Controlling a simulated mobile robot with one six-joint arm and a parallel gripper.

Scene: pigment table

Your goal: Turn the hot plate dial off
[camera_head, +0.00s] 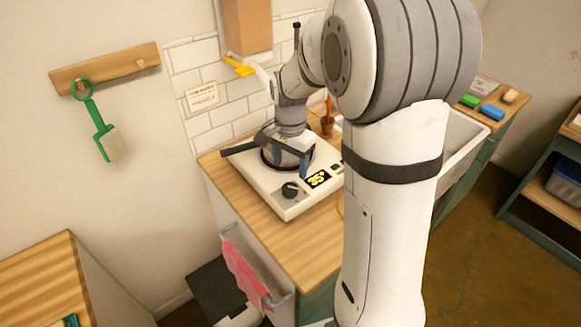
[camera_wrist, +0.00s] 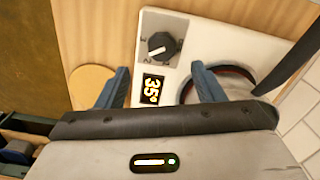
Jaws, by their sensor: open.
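The white hot plate (camera_head: 262,186) stands on the wooden counter. Its black dial (camera_head: 290,190) is on the front panel beside a small lit display (camera_head: 318,179) with yellow digits. In the wrist view the dial (camera_wrist: 161,46) sits on a grey square with number marks, and the display (camera_wrist: 152,90) seems to read 35. I cannot tell the dial's setting for certain. My gripper (camera_wrist: 164,78) is open and empty; its blue fingers lie apart, with the dial beyond their tips and roughly between them. In the head view my gripper (camera_head: 290,164) hangs over the hot plate, behind the dial.
A round pan with a black handle (camera_head: 240,149) sits on the hot plate, partly hidden by my gripper; its handle (camera_wrist: 292,62) is close right in the wrist view. A tiled wall (camera_head: 215,123) is behind. A pink towel (camera_head: 245,272) hangs at the counter's front.

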